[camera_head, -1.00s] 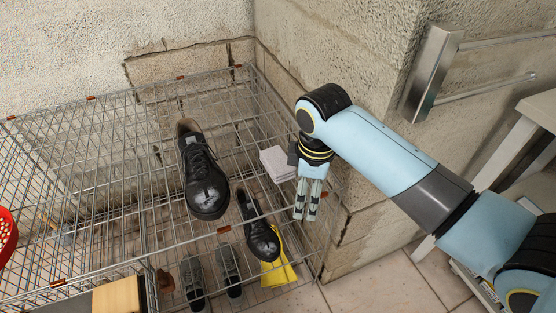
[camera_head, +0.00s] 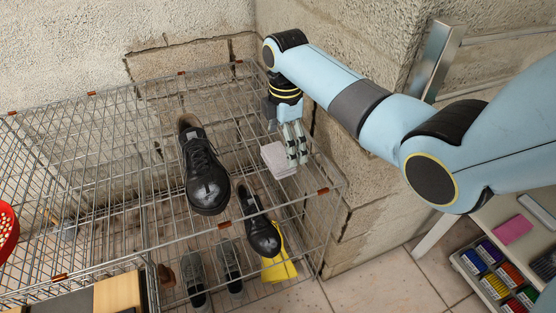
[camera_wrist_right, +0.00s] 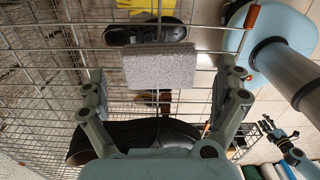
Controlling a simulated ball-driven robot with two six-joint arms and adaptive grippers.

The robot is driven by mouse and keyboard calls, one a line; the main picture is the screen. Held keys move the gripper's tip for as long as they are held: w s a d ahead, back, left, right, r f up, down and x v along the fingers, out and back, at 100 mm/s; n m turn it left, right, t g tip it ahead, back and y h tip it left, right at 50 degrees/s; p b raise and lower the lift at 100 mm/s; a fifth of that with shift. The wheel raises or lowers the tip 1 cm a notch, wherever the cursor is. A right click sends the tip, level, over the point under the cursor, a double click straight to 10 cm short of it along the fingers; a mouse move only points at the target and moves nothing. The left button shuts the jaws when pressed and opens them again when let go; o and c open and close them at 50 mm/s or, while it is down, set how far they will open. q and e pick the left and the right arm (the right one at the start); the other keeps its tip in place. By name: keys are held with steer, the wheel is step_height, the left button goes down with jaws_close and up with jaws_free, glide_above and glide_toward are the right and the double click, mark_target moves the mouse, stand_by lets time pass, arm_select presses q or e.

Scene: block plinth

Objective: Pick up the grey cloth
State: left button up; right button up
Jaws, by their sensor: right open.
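The grey cloth (camera_head: 275,158) is a folded, pale grey square pad on the wire rack, right of the large black shoe. It shows in the right wrist view (camera_wrist_right: 158,66) as a grey block ahead of the fingers. My right gripper (camera_head: 297,158) is open and empty, pointing down. In the head view its fingertips overlap the cloth's right edge; in the wrist view the cloth lies between the two spread fingers (camera_wrist_right: 162,82). Contact cannot be told. My left gripper is outside the head view; what looks like it (camera_wrist_right: 278,136) is small at lower right in the wrist view.
A large black shoe (camera_head: 205,175) stands left of the cloth. Another dark shoe (camera_head: 262,232), a yellow cloth (camera_head: 279,262) and grey shoes (camera_head: 230,265) are nearer. The wire rack (camera_head: 95,180) is bare at left; a block wall (camera_head: 345,165) stands close at right.

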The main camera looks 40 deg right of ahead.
mark_target(284, 152)
step_height(284, 152, down, 4)
steer(key=shift+d+f+b, duration=0.1)
steer(key=shift+f+b, duration=0.1)
steer(key=shift+b, duration=0.3)
steer(key=c, duration=0.9)
steer(key=shift+o, duration=0.2)
steer(key=shift+r, duration=0.15)
step_height(284, 152, up, 10)
steer(key=shift+f+p, duration=0.1)
steer(key=shift+p, duration=1.1)
steer(key=o, duration=0.6)
steer(key=c, duration=0.4)
steer(key=shift+w, duration=0.1)
steer(key=shift+c, duration=0.2)
